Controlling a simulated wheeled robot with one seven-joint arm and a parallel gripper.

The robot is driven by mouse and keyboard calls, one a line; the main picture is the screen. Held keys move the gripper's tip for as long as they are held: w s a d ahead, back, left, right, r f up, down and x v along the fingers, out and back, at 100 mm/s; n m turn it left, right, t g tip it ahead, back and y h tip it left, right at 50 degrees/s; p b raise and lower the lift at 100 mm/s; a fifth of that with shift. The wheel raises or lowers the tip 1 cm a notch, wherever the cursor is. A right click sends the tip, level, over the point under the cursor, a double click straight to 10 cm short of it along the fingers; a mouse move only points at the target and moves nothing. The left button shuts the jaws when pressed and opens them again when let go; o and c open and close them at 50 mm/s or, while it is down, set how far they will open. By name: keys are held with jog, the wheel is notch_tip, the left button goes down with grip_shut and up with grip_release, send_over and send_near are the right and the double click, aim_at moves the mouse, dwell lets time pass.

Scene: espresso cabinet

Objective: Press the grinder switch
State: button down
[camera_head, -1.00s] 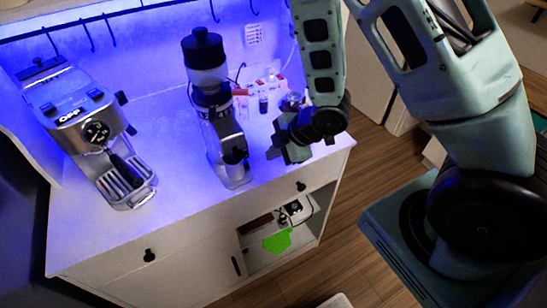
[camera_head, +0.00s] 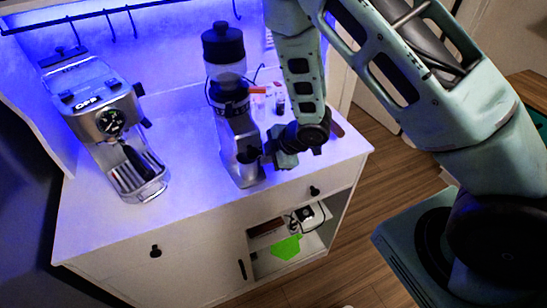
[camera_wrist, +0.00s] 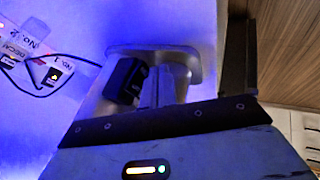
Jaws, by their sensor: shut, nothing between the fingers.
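The coffee grinder (camera_head: 240,132) stands upright on the cabinet top, with a dark hopper, a metal body and a flat silver base. In the wrist view its silver base (camera_wrist: 190,62) shows at the upper middle, with a black part (camera_wrist: 124,80) in front of it. I cannot make out the switch itself. My gripper (camera_head: 272,152) is shut and empty, close to the right side of the grinder's lower body. I cannot tell whether it touches the grinder.
The espresso machine (camera_head: 112,126) stands at the left on the cabinet top (camera_head: 195,200). Small labelled items and a dark cable lie behind the grinder. The cabinet's open shelf below holds a green thing (camera_head: 287,248). Free room lies between machine and grinder.

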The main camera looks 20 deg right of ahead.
jog(key=shift+w, duration=0.45)
jog(key=shift+f, duration=0.1)
jog(key=shift+w+f+b, duration=0.3)
jog(key=shift+w+b, duration=0.05)
jog(key=shift+b, duration=0.1)
jog(key=shift+r, duration=0.2)
jog(key=shift+r+p, duration=0.1)
jog(key=shift+p, duration=0.25)
jog(key=shift+r+p, duration=0.5)
jog(key=shift+r, duration=0.25)
jog(key=shift+a, duration=0.1)
